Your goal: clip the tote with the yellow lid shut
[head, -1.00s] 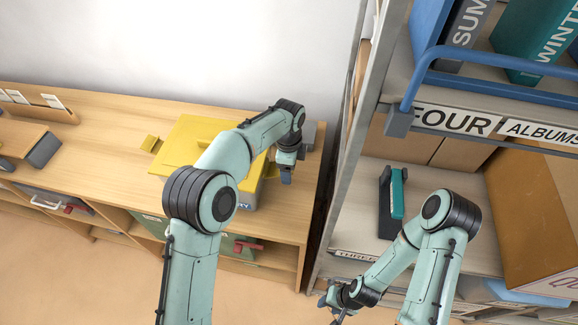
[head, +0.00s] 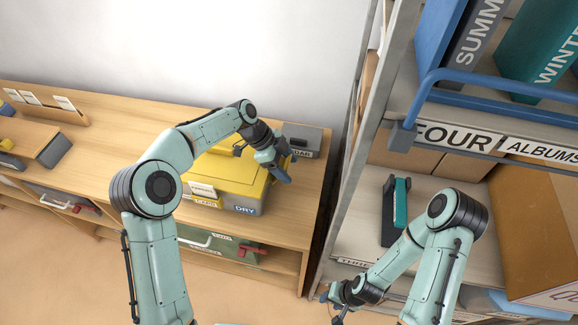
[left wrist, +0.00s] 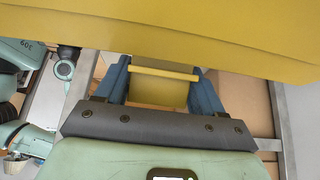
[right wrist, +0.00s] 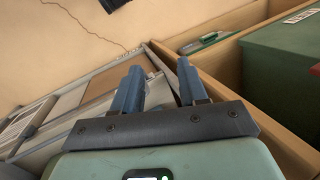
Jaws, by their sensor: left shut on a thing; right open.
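My left gripper (head: 280,172) is at the tote's right side, pointing down. In the left wrist view, the lid (left wrist: 190,35) fills the top, and my left fingers (left wrist: 162,76) are shut on a yellow clip (left wrist: 165,74) below its edge. Whether the clip is latched cannot be seen. The tote's left side is partly hidden by my left arm. My right gripper (head: 340,300) is open and empty, low before the shelving.
A dark grey box (head: 303,138) stands behind the tote at the right. A green box (head: 215,240) sits in the bench below. The metal shelving (head: 345,170) rises close on the right, holding a teal-and-black object (head: 396,210). The bench left of the tote has free room.

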